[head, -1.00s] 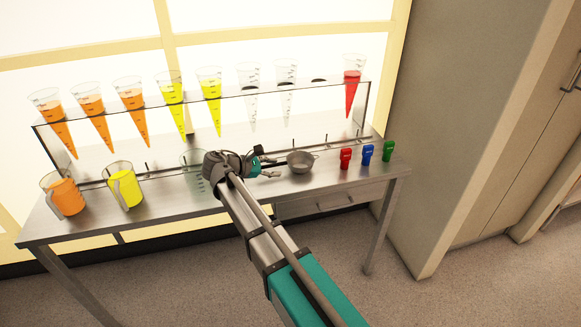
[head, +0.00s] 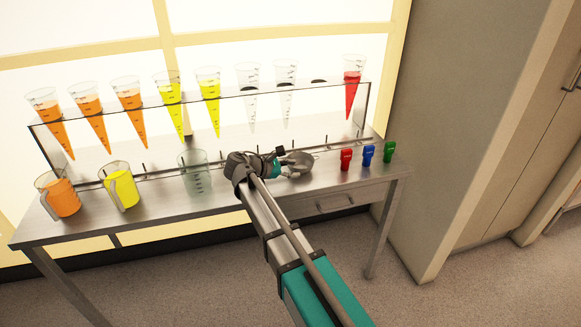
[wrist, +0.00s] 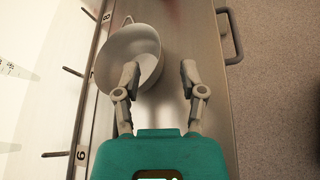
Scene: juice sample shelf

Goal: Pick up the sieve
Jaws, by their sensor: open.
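The sieve (head: 303,161) is a grey metal bowl on the steel table, to the right of my arm's end in the head view. In the wrist view the sieve (wrist: 131,52) lies ahead and left of centre, with a small loop at its far rim. My gripper (head: 290,168) is open at the sieve's left side in the head view, partly covering it. In the wrist view my gripper (wrist: 159,72) has its left finger overlapping the bowl's near right part and its right finger over bare table. I cannot tell whether the left finger touches the sieve. The sieve's handle is not clearly seen.
A clear jug (head: 195,176), a yellow jug (head: 122,187) and an orange jug (head: 60,195) stand left. A rack (head: 110,160) of several cones runs behind.

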